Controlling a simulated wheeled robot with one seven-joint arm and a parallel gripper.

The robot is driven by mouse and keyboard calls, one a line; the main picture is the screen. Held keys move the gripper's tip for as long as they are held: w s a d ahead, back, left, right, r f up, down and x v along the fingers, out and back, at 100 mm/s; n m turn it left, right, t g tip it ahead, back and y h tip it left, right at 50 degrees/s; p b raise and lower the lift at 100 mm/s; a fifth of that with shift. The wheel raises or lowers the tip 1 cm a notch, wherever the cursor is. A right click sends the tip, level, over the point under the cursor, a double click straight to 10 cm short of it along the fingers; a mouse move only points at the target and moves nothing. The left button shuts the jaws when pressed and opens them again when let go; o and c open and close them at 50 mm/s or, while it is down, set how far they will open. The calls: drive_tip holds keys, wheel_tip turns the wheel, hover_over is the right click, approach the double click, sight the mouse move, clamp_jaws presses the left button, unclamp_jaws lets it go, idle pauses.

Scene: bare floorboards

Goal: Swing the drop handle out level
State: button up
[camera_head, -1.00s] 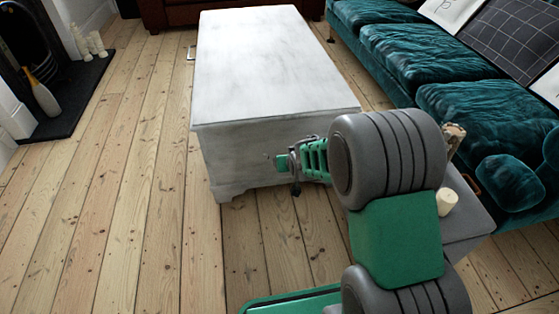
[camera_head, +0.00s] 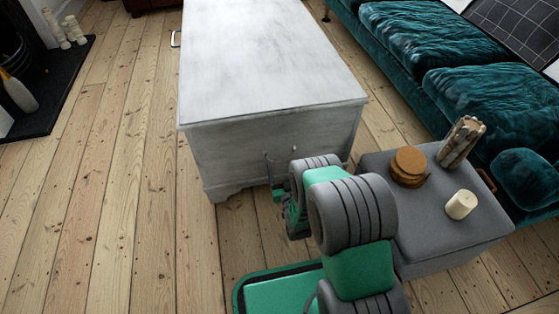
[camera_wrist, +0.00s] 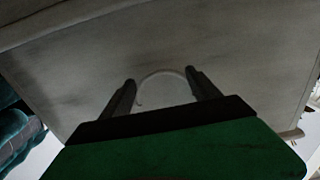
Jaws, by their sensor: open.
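The white-washed chest (camera_head: 260,60) has its near end panel facing me. The drop handle (camera_wrist: 160,74) is a thin pale bow on that panel in the wrist view. It lies between the two dark fingers of my gripper (camera_wrist: 162,88), which stand apart, one on each side. I cannot tell whether the fingers touch it. In the head view, only thin bits of the handle (camera_head: 294,148) show against the panel. My gripper (camera_head: 278,172) is there too, mostly hidden behind my own arm. The handle's exact angle to the panel cannot be told.
A grey ottoman (camera_head: 440,235) stands close to the right of my arm, with wooden coasters (camera_head: 409,165), a bundle of sticks (camera_head: 461,142) and a candle (camera_head: 461,205) on it. A teal sofa (camera_head: 480,95) runs along the right. Bare floorboards (camera_head: 110,180) lie free on the left.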

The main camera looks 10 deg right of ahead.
drive_tip(key=shift+w+a, duration=0.1)
drive_tip(key=shift+w, duration=0.65)
drive_tip(key=shift+r, duration=0.1)
drive_tip(key=c, duration=1.1)
